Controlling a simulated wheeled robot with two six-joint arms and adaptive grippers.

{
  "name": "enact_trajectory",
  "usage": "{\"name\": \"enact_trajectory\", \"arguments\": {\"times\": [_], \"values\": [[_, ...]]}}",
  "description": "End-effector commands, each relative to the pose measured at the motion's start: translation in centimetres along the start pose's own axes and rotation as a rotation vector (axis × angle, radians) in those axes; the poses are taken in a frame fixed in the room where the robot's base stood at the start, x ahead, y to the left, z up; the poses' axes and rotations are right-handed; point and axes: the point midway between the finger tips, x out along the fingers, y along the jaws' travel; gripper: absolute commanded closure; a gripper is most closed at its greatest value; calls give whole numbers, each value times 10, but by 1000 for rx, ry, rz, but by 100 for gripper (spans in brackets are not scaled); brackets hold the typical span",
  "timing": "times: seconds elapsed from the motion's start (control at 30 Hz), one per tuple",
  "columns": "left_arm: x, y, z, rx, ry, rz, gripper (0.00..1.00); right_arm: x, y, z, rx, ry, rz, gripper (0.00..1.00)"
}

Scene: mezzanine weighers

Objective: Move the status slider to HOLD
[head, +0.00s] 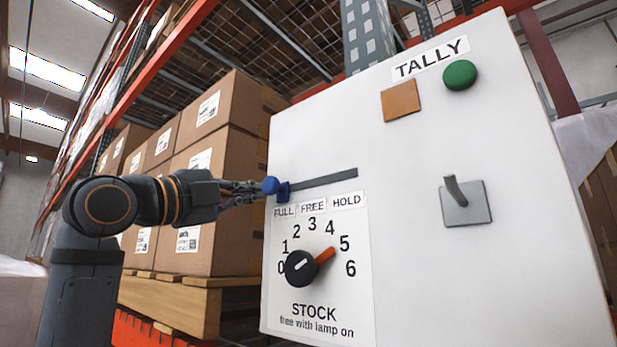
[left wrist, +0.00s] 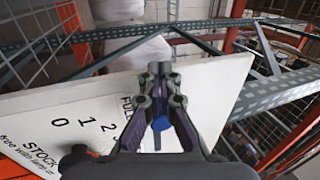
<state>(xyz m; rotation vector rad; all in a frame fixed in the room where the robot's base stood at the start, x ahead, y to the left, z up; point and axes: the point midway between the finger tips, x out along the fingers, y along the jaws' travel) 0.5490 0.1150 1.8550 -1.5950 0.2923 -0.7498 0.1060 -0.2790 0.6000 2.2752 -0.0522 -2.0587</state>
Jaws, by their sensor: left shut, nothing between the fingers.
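The status slider has a blue knob (head: 271,185) at the left end of a dark slot (head: 322,179) on the white panel (head: 420,280). The knob is above the FULL label (head: 284,211). FREE (head: 312,206) and HOLD (head: 346,201) labels follow to the right. My left gripper (head: 258,189) is shut and empty, its fingertips at the left side of the knob; I cannot tell whether they touch. In the left wrist view the blue knob (left wrist: 161,123) shows between and beyond the fingers (left wrist: 160,75). My right gripper is not in view.
Below the slot is a STOCK dial (head: 300,268) with a red-tipped pointer. Stacked cartons (head: 225,150) on a pallet stand behind my left arm.

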Motion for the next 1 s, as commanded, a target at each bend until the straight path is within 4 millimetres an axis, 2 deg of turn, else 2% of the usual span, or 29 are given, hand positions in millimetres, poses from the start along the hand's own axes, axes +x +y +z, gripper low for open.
{"name": "enact_trajectory", "arguments": {"times": [1.0], "values": [[0, 0, -32, 0, 2, -1, 100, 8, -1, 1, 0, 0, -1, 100]]}}
